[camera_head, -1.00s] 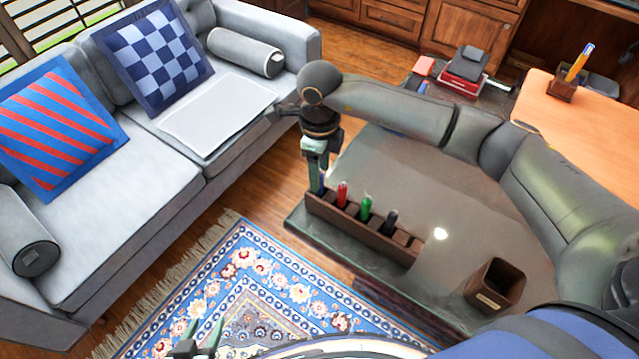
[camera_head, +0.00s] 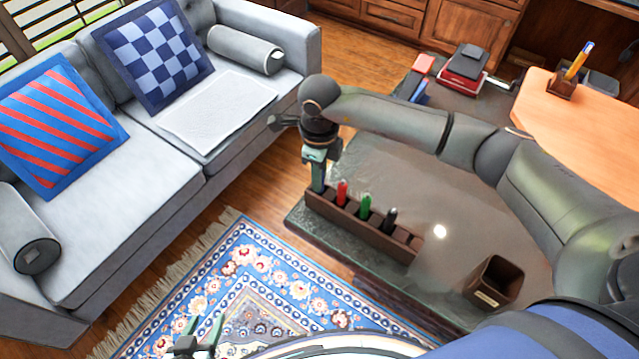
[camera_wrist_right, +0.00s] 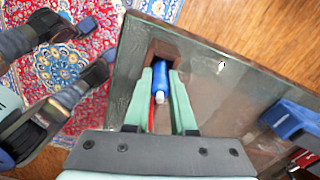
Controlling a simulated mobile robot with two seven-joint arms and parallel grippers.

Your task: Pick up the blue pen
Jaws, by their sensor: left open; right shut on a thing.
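The blue pen (camera_wrist_right: 160,75) stands in the end slot of a dark wooden pen rack (camera_head: 376,240) on the table. My right gripper (camera_head: 318,188) comes down from above at that end; in the right wrist view its green fingers (camera_wrist_right: 160,80) are shut on the blue pen from both sides. In the head view the fingers mostly hide the pen. A red pen (camera_head: 342,192), a green pen (camera_head: 365,206) and a black pen (camera_head: 390,220) stand in the other slots. My left gripper (camera_head: 203,330) is open and empty over the rug at the bottom.
The dark table (camera_head: 400,180) also bears an empty square cup (camera_head: 495,283) and, at its far end, a red and black item (camera_head: 465,68). A grey sofa (camera_head: 150,160) stands left. An orange desk (camera_head: 585,120) is at right.

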